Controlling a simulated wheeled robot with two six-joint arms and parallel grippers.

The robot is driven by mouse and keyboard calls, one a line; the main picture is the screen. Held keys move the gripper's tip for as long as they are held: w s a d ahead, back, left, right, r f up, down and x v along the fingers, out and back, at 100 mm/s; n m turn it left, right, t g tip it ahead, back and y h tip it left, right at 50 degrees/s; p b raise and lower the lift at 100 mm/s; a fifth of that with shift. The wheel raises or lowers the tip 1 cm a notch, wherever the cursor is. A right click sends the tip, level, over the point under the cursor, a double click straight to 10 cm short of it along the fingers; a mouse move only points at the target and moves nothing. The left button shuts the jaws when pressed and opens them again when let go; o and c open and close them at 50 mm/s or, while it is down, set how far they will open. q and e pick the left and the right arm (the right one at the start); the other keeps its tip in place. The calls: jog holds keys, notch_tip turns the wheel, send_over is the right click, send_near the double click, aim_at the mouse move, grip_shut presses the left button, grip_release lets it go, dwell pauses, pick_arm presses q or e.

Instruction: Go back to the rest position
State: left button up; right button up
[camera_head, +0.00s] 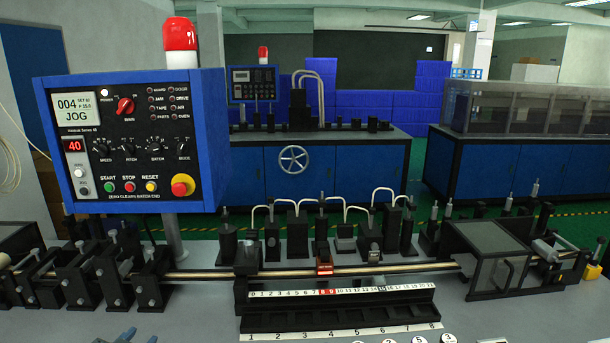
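My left gripper (128,337) barely shows at the bottom edge of the head view, left of centre. Only small blue-grey parts of it are in the picture, so I cannot tell whether it is open or shut. It is in front of the machine bench, apart from the black clamps (75,278) on the left. I see nothing held in the visible part. My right gripper is not in view.
A blue control panel (136,140) with a red lamp (180,48) stands at the left. A tape rail (410,268) runs across the bench with black fixtures behind it. A numbered ruler block (340,310) sits in front. A clear-sided box (490,255) stands right.

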pick_arm(q)
jog(key=s+d+f+n+g, duration=0.1)
jog(key=s+d+f+g, duration=0.1)
jog(key=s+f+g, duration=0.5)
jog(key=s+d+f+n, duration=0.15)
jog(key=s+f, duration=0.35)
jog(key=s, duration=0.6)
jog(key=s+d+f+n+g, duration=0.1)
jog(key=s+d+f+g, duration=0.1)
jog(key=s+f+g, duration=0.5)
notch_tip(320, 180, down, 31)
jog(key=s+a+t, duration=0.2)
jog(key=s+a, duration=0.1)
jog(key=s+f+g, duration=0.1)
jog(key=s+f, duration=1.7)
jog(key=shift+a+y, duration=0.3)
jog(key=shift+a, duration=0.05)
